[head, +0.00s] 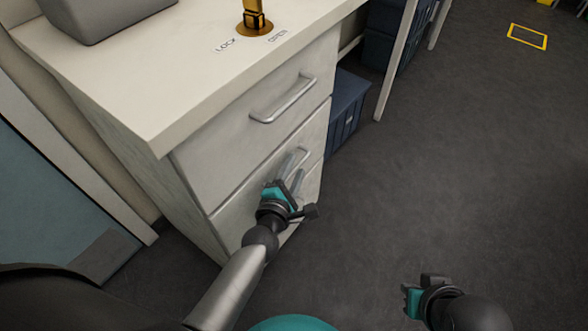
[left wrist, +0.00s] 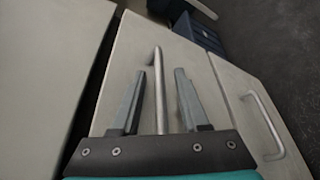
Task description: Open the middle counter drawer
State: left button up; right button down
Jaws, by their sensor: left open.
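The counter has pale drawers stacked in its front. The middle drawer (head: 240,206) has a metal bar handle (head: 300,155), partly hidden behind my left gripper (head: 290,180). In the left wrist view, this handle (left wrist: 159,90) stands between the two open fingers of my left gripper (left wrist: 160,80). The fingers lie either side of the bar, with visible space on both sides; I see no grip on it. My right gripper (head: 412,298) is low at the right in the head view, away from the counter; its jaw state is unclear.
The top drawer (head: 235,125) has its own handle (head: 284,99) and looks closed. Another drawer handle (left wrist: 265,122) shows at the right in the left wrist view. Blue crates (head: 346,105) stand beyond the counter. Dark floor (head: 440,190) to the right is clear.

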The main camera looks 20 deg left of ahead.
pick_arm(q)
grip_shut()
dwell(1.4)
